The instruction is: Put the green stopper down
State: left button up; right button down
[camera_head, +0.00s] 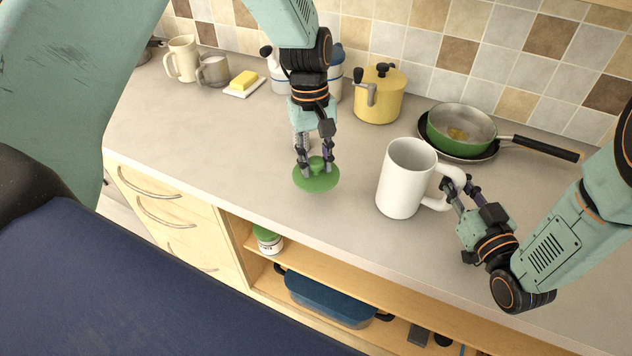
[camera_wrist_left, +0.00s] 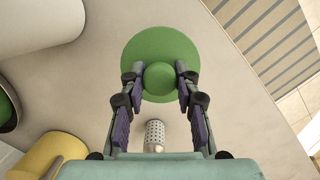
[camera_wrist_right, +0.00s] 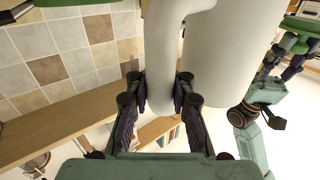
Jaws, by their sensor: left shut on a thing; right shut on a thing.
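The green stopper (camera_head: 316,179) is a round disc with a knob on top, at the middle of the counter near its front edge. My left gripper (camera_head: 317,168) points down and is shut on the stopper's knob. The left wrist view shows the knob (camera_wrist_left: 159,78) between both fingers. Whether the disc touches the counter I cannot tell. The white mug (camera_head: 402,180) is right of the stopper. My right gripper (camera_head: 459,189) is shut on the mug's handle, which also shows in the right wrist view (camera_wrist_right: 161,60).
A grey perforated shaker (camera_wrist_left: 154,135) stands close behind the stopper. A yellow pot (camera_head: 380,96) and a green pan (camera_head: 461,128) stand at the back. A butter dish (camera_head: 243,85) is at the back left. The counter (camera_head: 215,135) left of the stopper is clear.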

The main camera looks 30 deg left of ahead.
aim_at(316, 179)
pick_arm(q)
jog(key=shift+f, duration=2.75)
jog(key=o, duration=1)
jog(key=shift+f, duration=0.1)
jog(key=shift+o, duration=0.2)
jog(key=r, duration=0.4)
jog(key=w+a+r, duration=0.1)
jog(key=r, duration=0.7)
jog(key=shift+w+a+r, duration=0.1)
jog(key=shift+w+a, duration=0.05)
jog(key=shift+a, duration=0.1)
pick_arm(e)
jog(key=c, duration=1.1)
grip_release()
